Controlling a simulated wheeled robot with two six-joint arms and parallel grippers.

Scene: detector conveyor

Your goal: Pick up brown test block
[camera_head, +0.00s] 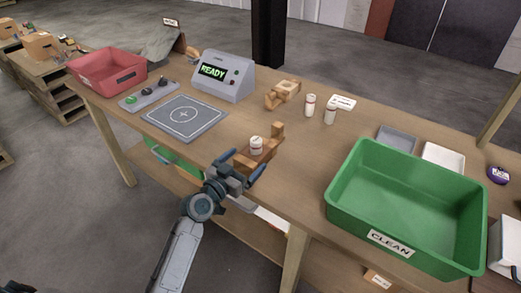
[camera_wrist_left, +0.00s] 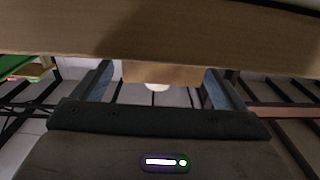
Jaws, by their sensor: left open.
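A brown wooden block (camera_head: 268,152) with a raised end stands near the front edge of the table, with a small white bottle (camera_head: 256,145) on or against it. My left gripper (camera_head: 243,164) is open at the near side of this block, at the table's front edge. In the left wrist view a brown block face (camera_wrist_left: 165,73) shows between the two spread fingers of the left gripper (camera_wrist_left: 158,85), with a white rounded thing beside it. Contact cannot be told. A second brown wooden piece (camera_head: 283,94) lies farther back. My right gripper is not in view.
A green CLEAN bin (camera_head: 343,205) stands to the right and a red bin (camera_head: 107,69) at the far left. A READY device (camera_head: 226,77), a grey target plate (camera_head: 185,117) and two white bottles (camera_head: 309,105) stand on the table (camera_head: 300,145).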

